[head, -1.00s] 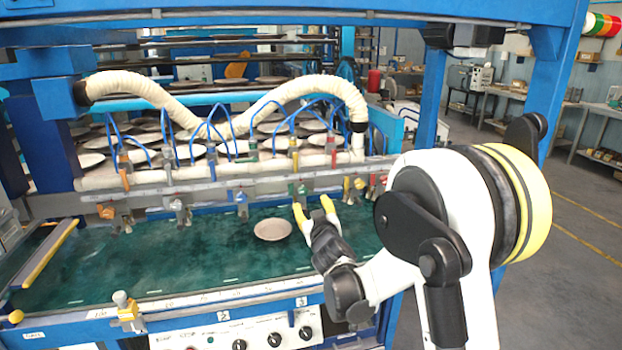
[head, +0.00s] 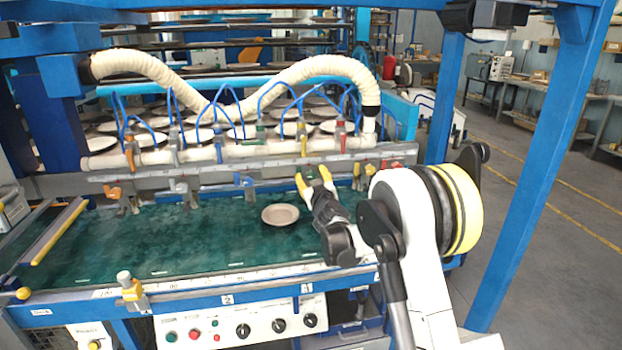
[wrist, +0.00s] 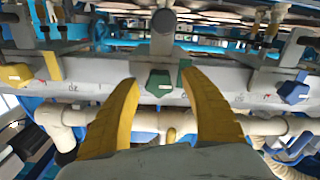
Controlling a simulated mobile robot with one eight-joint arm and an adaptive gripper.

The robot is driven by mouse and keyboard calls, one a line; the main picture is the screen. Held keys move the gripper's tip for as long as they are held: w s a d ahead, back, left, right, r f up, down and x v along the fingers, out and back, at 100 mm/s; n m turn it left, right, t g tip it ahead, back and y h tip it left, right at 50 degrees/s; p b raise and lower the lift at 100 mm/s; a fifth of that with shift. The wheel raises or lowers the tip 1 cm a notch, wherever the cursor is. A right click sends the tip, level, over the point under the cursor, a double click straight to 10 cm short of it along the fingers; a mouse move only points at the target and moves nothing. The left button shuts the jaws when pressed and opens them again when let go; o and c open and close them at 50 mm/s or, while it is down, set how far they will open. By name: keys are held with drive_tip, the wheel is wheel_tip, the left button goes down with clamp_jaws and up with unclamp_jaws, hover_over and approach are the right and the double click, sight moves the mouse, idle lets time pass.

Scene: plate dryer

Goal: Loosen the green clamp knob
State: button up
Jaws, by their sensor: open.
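The green clamp knob (wrist: 158,82) is a small faceted knob on the grey rail, between my two yellow fingers in the wrist view. In the head view the green knob (head: 311,173) shows small between the fingertips. My gripper (head: 312,175) is open, with one finger on each side of the knob; in the wrist view my gripper (wrist: 159,79) shows gaps between both fingers and the knob. I cannot tell how far the fingertips reach past it in depth.
On the same rail sit an orange knob (head: 112,191), a blue knob (head: 244,181) and a yellow knob (wrist: 15,75). A beige plate (head: 280,214) lies on the green bed below. A pale pipe (head: 210,154) with blue hoses runs above the rail.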

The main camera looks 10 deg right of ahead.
drive_tip(key=shift+w, duration=0.1)
clamp_jaws()
